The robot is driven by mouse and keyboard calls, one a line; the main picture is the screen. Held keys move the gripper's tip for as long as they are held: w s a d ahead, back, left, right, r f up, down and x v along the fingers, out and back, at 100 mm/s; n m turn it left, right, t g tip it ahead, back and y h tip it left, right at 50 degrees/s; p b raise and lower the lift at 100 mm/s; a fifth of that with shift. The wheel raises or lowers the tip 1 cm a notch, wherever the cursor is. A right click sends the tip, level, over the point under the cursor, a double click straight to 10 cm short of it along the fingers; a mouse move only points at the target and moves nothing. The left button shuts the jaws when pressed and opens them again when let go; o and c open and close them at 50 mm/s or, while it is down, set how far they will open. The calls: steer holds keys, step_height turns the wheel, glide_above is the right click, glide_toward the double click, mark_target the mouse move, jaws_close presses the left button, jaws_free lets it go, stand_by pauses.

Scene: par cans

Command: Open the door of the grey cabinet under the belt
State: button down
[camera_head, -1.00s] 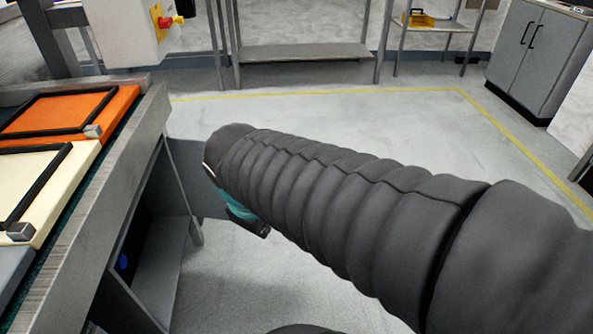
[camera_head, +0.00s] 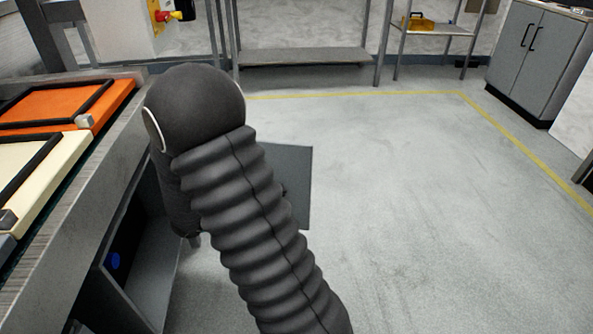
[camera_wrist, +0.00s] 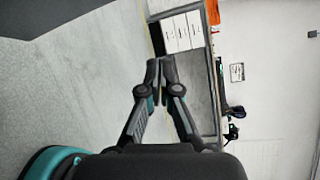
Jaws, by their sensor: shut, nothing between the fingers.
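The grey cabinet (camera_head: 152,275) stands under the belt at the left of the head view, and part of its inside shows. A flat grey panel, its door (camera_head: 299,175), stands out to the right, swung open, partly behind my arm. My gripper (camera_wrist: 160,72) shows in the wrist view with its fingertips together and nothing between them. In the head view my arm hides it. A dark grey panel (camera_wrist: 50,15) fills the wrist view's upper left; I cannot tell if it is the door, or if my gripper touches the door.
The belt (camera_head: 75,225) carries an orange case (camera_head: 50,105) and a cream case (camera_head: 50,175). A blue object (camera_head: 115,261) is inside the cabinet. A closed two-door cabinet (camera_head: 535,55) stands far right. The floor (camera_head: 420,220) in the middle and right is clear.

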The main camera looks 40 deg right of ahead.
steer(key=w+f+n+t+h, duration=0.1)
steer(key=w+f+n+t, duration=0.1)
steer(key=w+f+n, duration=0.15)
glide_toward(305, 166)
steer(key=s+d, duration=0.3)
steer(key=d, duration=0.2)
steer(key=w+d, duration=0.1)
steer(key=w+d+n+b, duration=0.1)
steer(key=shift+w+d+f, duration=0.1)
steer(key=shift+w+f, duration=0.05)
steer(key=shift+w, duration=0.15)
steer(key=shift+w+d, duration=0.4)
